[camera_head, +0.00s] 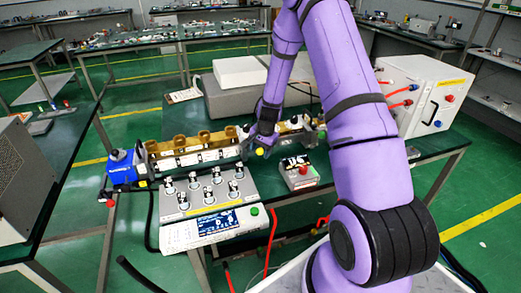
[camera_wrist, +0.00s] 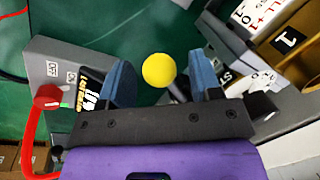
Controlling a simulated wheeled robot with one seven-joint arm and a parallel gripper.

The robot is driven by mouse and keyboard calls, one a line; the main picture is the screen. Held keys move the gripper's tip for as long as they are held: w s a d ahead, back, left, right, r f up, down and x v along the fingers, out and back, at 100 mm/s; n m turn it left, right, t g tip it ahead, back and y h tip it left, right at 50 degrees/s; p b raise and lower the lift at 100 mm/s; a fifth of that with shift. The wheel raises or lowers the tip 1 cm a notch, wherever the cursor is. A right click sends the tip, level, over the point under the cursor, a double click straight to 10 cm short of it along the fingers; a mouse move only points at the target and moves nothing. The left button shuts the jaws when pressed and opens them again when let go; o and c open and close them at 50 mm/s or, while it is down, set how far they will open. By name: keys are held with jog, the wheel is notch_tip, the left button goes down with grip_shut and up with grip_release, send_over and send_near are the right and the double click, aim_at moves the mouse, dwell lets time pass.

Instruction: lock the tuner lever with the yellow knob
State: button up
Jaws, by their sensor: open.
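The yellow knob (camera_head: 259,152) is a small ball at the near side of the waveguide assembly, just below my gripper (camera_head: 263,143) in the head view. In the wrist view the yellow knob (camera_wrist: 159,70) shows between the two blue fingers of my gripper (camera_wrist: 162,82). The fingers are apart, with a visible gap on each side of the ball.
The brass-topped waveguide (camera_head: 190,145) runs along the bench, with a blue unit (camera_head: 122,168) at its left end. A control panel (camera_head: 210,222) stands in front. A white cabinet (camera_head: 425,95) stands behind right.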

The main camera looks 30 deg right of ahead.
grip_shut()
jog(key=shift+d, duration=0.1)
jog(key=s+d+n+g+y, duration=0.1)
jog(key=d+n, duration=0.6)
jog(key=n, duration=0.5)
jog(key=shift+s+g, duration=0.35)
jog(key=shift+g, duration=0.05)
dwell(0.4)
